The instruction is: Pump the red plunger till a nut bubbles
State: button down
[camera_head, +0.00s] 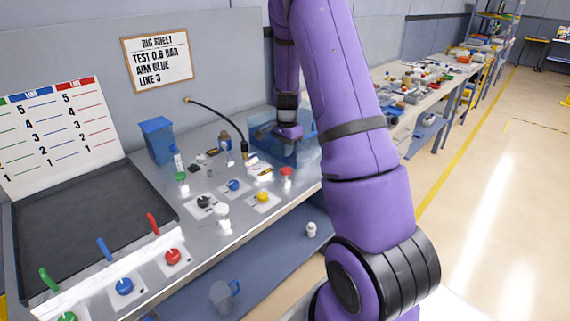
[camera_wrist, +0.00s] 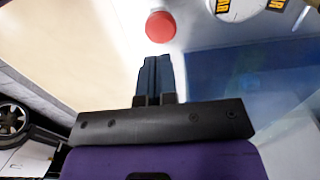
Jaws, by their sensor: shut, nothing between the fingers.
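A red round cap on a pale body, apparently the red plunger (camera_head: 286,171), stands near the bench's front edge in the head view. In the wrist view the red cap (camera_wrist: 160,27) lies just beyond my fingertips, with a small gap in the picture. My gripper (camera_wrist: 156,60) is shut and empty; its dark fingers are pressed together. In the head view my wrist is over the clear blue tank (camera_head: 262,142), and the fingertips cannot be made out. The tank (camera_wrist: 250,85) also shows at the right of the wrist view. I cannot make out a nut or bubbles.
Colored knobs on cards, including a blue one (camera_head: 234,185) and a yellow one (camera_head: 263,196), stand left of the red cap. A blue bin (camera_head: 157,140) and a sign (camera_head: 158,60) are behind. A round gauge (camera_wrist: 238,8) lies beside the red cap.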

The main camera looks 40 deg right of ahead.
notch_tip(320, 180, up, 6)
jog(key=shift+f, duration=0.1)
jog(key=shift+w, duration=0.1)
dwell(0.8)
jog(key=s+a+r+n+t, duration=0.1)
jog(key=s+a+r+n, duration=0.3)
jog(key=a+r, duration=0.4)
jog(key=s+a+r+n+t, duration=0.2)
jog(key=s+a+r+n, duration=0.2)
jog(key=a+r, duration=0.45)
jog(key=s+a+r+n+t, duration=0.1)
jog(key=s+a+r+n, duration=0.2)
jog(key=s, duration=0.6)
jog(key=s+a+r+n+t, duration=0.1)
jog(key=s+a+r+n, duration=0.2)
jog(key=s+a+n, duration=0.3)
jog(key=s+a, duration=0.1)
jog(key=s, duration=0.2)
jog(key=shift+s+n, duration=0.3)
jog(key=shift+s, duration=0.05)
